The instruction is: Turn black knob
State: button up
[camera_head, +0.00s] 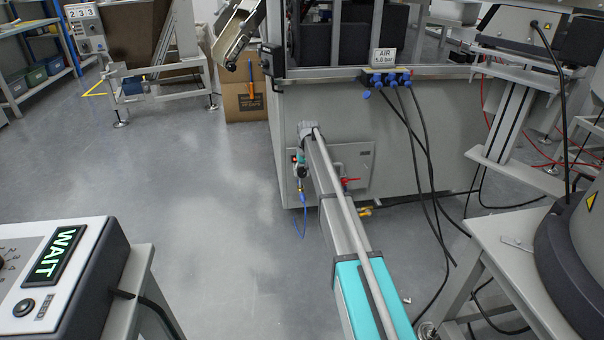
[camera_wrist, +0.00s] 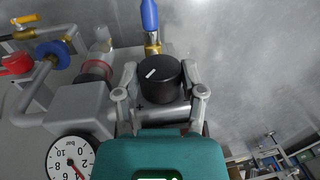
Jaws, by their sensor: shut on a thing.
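The black knob (camera_wrist: 158,76) is in the upper middle of the wrist view, with a short slanted white mark on its top face. The two grey fingers of my gripper (camera_wrist: 160,78) stand on its left and right sides, shut on it. A plus sign shows on the grey body just below the knob. In the head view my arm reaches to the panel (camera_head: 360,165) on the low machine wall; the knob itself cannot be made out there.
In the wrist view a pressure gauge (camera_wrist: 70,160) is at lower left, a red-handled valve (camera_wrist: 16,63) at left, and a blue hose (camera_wrist: 149,18) above the knob. In the head view a WAIT box (camera_head: 58,255) is at lower left; dark cables (camera_head: 425,150) hang right of my arm.

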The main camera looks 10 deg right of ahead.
jog(key=o, duration=1.1)
jog(key=shift+o, duration=0.2)
jog(key=shift+a+h, duration=0.1)
jog(key=shift+h, duration=0.4)
